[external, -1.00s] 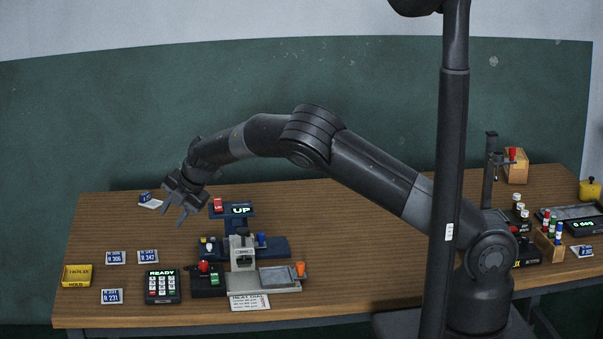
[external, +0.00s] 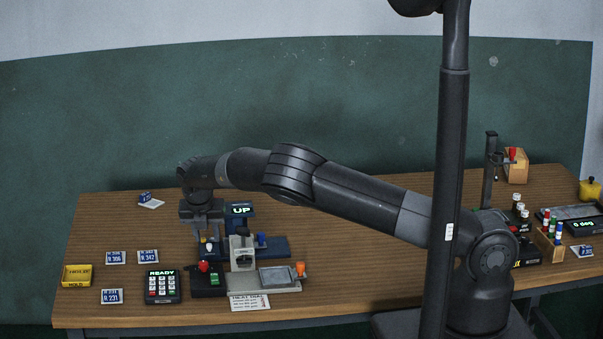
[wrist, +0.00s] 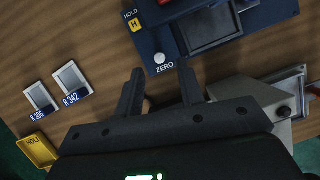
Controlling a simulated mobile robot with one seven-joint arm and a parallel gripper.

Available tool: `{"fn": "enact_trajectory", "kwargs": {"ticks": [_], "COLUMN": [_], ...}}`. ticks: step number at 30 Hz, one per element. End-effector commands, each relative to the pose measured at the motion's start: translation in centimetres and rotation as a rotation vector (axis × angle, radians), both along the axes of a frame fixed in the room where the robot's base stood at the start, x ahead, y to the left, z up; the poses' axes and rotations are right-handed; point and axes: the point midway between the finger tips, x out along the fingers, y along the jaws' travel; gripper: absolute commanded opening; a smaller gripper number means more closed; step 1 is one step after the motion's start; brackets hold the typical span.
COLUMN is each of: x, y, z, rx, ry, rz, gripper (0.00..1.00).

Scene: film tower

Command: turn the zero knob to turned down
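The zero knob (wrist: 159,58) is a small white round knob, labelled ZERO in the wrist view, on the front left corner of a dark blue device (wrist: 172,40). It also shows as a pale knob (external: 209,247) in the external view. My gripper (external: 209,237) points down above the knob, fingers apart and empty. In the wrist view the fingertips of my gripper (wrist: 161,74) lie left and right of the knob, slightly short of it in the picture. Whether they are level with it, I cannot tell. The knob's pointer direction is too small to read.
A yellow HOLD button (wrist: 134,22) sits on the same device. A lit UP display (external: 241,210) stands behind. A grey microscope-like instrument (external: 243,255), a red-knobbed black box (external: 207,281) and a keypad (external: 161,286) stand in front. Several small cards lie to the left.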

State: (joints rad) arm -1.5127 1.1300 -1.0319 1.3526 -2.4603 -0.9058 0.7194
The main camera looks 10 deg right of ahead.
Motion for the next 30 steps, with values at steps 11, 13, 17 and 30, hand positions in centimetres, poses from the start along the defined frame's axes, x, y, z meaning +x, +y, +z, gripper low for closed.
{"fn": "enact_trajectory", "kwargs": {"ticks": [11, 13, 17, 30], "x": [1.0, 1.0, 1.0, 1.0], "y": [-0.3, -0.3, -0.2, -0.2], "z": [-2.5, -2.5, -2.5, -2.4], "rx": [0.001, 0.001, 0.001, 0.001], "ry": [-0.001, -0.001, 0.000, 0.000], "rz": [-0.001, -0.001, -0.001, -0.001], "gripper": [0.35, 0.35, 0.33, 0.00]}}
